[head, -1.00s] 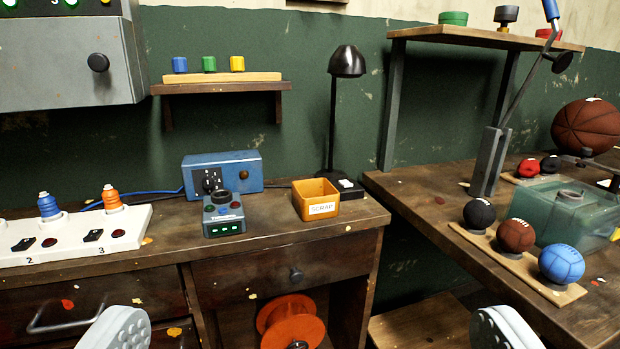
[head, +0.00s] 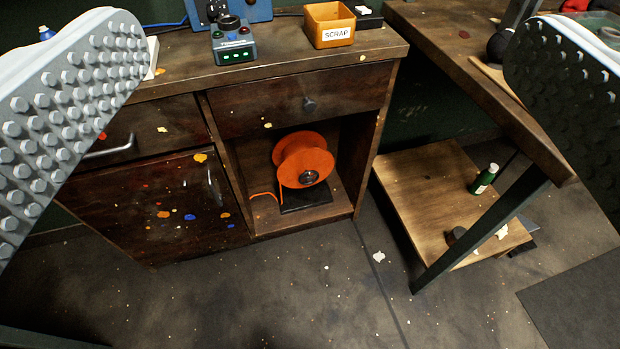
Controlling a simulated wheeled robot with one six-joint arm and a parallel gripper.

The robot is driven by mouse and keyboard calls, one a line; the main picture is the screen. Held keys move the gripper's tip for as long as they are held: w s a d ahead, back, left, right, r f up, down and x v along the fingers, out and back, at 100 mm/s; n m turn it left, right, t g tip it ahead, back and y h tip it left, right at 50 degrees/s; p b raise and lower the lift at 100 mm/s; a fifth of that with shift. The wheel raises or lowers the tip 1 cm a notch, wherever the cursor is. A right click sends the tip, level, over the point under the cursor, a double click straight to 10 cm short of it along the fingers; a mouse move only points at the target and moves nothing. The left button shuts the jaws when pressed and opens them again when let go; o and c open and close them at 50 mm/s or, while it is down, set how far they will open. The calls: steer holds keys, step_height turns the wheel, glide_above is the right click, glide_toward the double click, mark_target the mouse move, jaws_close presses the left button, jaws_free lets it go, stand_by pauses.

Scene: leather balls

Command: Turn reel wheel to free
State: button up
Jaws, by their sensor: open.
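An orange reel (head: 304,160) stands on a dark base (head: 306,198) in the open cubby under the workbench drawer. A dark round wheel or knob (head: 309,178) with a pale centre sits on the reel's near face; its setting is too small to read. Orange cord trails from the reel's left side onto the cubby floor. My gripper (head: 310,110) is open and empty, its two studded pads wide apart at the left and right of the picture. The reel is farther off, between and beyond the pads, and nothing touches it.
A scrap box (head: 330,25) and a blue-grey control box (head: 233,42) stand on the bench above. A low wooden shelf (head: 425,185) with a green bottle (head: 484,178) is at right.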

mark_target(309, 179)
steer(key=shift+c, duration=0.9)
steer(key=w+d+f+m, duration=0.1)
steer(key=w+f, duration=0.3)
steer(key=w, duration=0.6)
steer(key=w+d+f+m, duration=0.15)
steer(key=w+f, duration=0.25)
steer(key=w, duration=0.6)
steer(key=w+f+m+y, duration=0.1)
steer(key=w+f+m, duration=0.2)
steer(key=w+f, duration=1.4)
steer(key=w+d+f+m+y, duration=0.1)
steer(key=w+f+m, duration=0.15)
steer(key=f, duration=1.05)
steer(key=w+f+m+y, duration=0.1)
steer(key=w+f+y, duration=0.15)
steer(key=f, duration=1.05)
steer(key=s+f+m+y, duration=0.1)
steer(key=s+f+m, duration=0.15)
steer(key=f, duration=0.95)
steer(key=s+f+m, duration=0.2)
steer(key=f+m, duration=0.1)
steer(key=f, duration=1)
steer(key=x, duration=1.7)
steer(key=shift+w+a+f, duration=0.15)
steer(key=shift+w+a, duration=0.1)
steer(key=shift+a, duration=0.25)
